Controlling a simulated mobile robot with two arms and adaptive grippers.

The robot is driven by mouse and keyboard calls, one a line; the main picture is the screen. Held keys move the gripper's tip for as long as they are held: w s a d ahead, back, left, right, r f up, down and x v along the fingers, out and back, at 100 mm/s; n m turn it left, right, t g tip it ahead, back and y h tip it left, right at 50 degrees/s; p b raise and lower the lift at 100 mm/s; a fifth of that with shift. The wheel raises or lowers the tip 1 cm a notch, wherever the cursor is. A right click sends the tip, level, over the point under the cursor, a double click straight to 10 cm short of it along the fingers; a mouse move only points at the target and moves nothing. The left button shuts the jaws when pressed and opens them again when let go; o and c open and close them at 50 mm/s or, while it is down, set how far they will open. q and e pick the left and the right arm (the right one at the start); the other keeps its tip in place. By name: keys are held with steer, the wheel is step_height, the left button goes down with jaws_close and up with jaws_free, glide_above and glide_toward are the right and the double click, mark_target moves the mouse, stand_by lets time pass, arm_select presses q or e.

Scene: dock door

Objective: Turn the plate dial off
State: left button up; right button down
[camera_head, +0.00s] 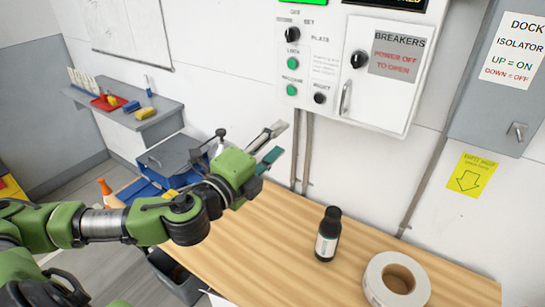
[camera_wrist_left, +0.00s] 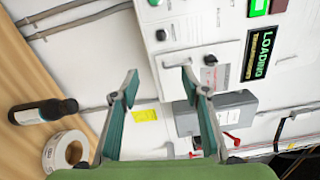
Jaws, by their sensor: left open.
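The wall control panel (camera_head: 320,80) is white and carries a black dial (camera_head: 291,34) at its upper left, beside the word PLATE. The dial's exact pointer setting is too small to read. My left gripper (camera_head: 277,142) is open and empty, below and left of the panel, apart from it. In the left wrist view the gripper (camera_wrist_left: 160,74) has its two fingers spread wide, with the panel (camera_wrist_left: 180,40) beyond them. The plate dial cannot be made out there. My right gripper is not in view.
Green buttons (camera_head: 292,63) and a black reset knob (camera_head: 320,98) sit below the dial. The breaker door (camera_head: 385,95) with its own dial (camera_head: 359,59) is to the right. A dark bottle (camera_head: 328,235) and a tape roll (camera_head: 397,280) stand on the wooden bench (camera_head: 265,250).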

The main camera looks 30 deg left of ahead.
arm_select(q)
steer(key=shift+s+f+n+g+y, duration=0.15)
steer(key=shift+f+n+g+y, duration=0.1)
steer(key=shift+f+n, duration=0.5)
steer(key=shift+s+f+n+g+y, duration=0.2)
steer(key=shift+f+n, duration=0.25)
steer(key=shift+f, duration=0.5)
